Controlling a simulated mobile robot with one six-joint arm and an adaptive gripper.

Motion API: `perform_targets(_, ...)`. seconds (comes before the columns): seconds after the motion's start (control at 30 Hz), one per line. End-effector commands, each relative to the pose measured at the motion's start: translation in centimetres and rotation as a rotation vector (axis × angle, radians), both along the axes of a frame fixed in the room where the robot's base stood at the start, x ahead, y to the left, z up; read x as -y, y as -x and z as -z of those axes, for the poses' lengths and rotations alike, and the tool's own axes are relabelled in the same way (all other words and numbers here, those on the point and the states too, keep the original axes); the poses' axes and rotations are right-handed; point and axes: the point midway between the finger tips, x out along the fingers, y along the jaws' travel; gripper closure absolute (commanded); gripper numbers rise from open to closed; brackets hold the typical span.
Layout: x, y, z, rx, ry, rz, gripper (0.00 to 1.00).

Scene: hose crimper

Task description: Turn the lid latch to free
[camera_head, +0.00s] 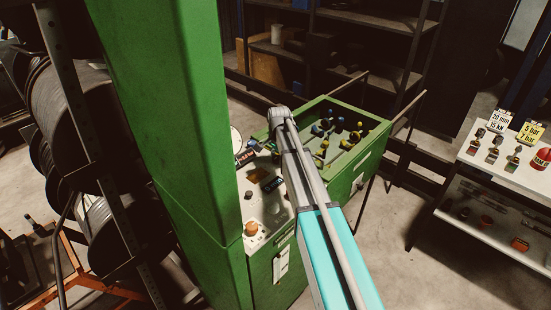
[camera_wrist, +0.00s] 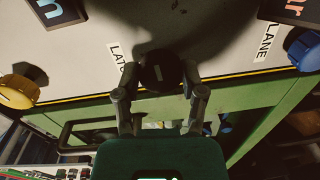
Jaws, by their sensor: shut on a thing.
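In the head view, my arm covers much of the panel, and the latch cannot be made out there.
A yellow knob (camera_wrist: 18,92) and a blue knob (camera_wrist: 303,50) flank the latch. In the head view, a tall green column (camera_head: 180,130) stands left of my arm. A green bin (camera_head: 365,165) of fittings adjoins the panel, and a white shelf table (camera_head: 510,175) stands at right.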

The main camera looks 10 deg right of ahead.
Motion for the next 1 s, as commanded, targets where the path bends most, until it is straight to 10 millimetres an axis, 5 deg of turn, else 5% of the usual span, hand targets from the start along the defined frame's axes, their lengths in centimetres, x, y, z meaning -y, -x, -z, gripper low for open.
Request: perform_targets(1.0, 0.32, 0.09, 0.03, -0.004, 0.002, -0.840, 0.95)
